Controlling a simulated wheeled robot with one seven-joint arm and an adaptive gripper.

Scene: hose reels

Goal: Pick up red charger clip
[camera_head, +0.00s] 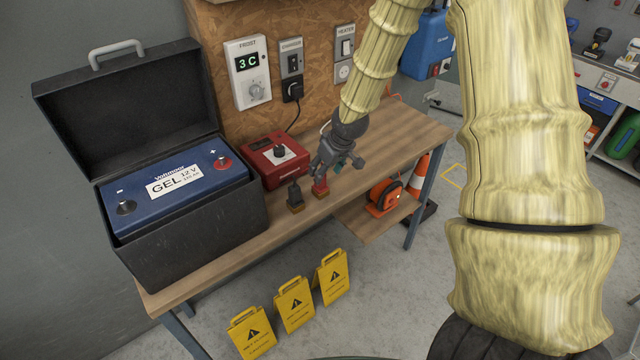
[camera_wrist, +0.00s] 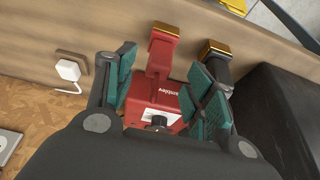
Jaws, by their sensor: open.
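The red charger clip (camera_head: 320,187) stands upright on the bench's front part, beside the black clip (camera_head: 295,196). In the wrist view the red clip (camera_wrist: 161,52), with its gold-coloured end, shows between and past my fingers. My gripper (camera_head: 336,168) is open and empty, close above the red clip in the head view. Its teal finger pads show on either side in the wrist view (camera_wrist: 165,82). I see no clear contact with the clip. The black clip (camera_wrist: 213,58) lies just outside the right finger, partly hidden by it.
The red charger box (camera_head: 274,158) sits behind the clips. An open black case (camera_head: 190,237) holding a blue battery (camera_head: 180,182) stands to the left. An orange reel (camera_head: 384,196) is at the right on a lower shelf. Yellow signs (camera_head: 295,304) stand before the wooden bench (camera_head: 405,130).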

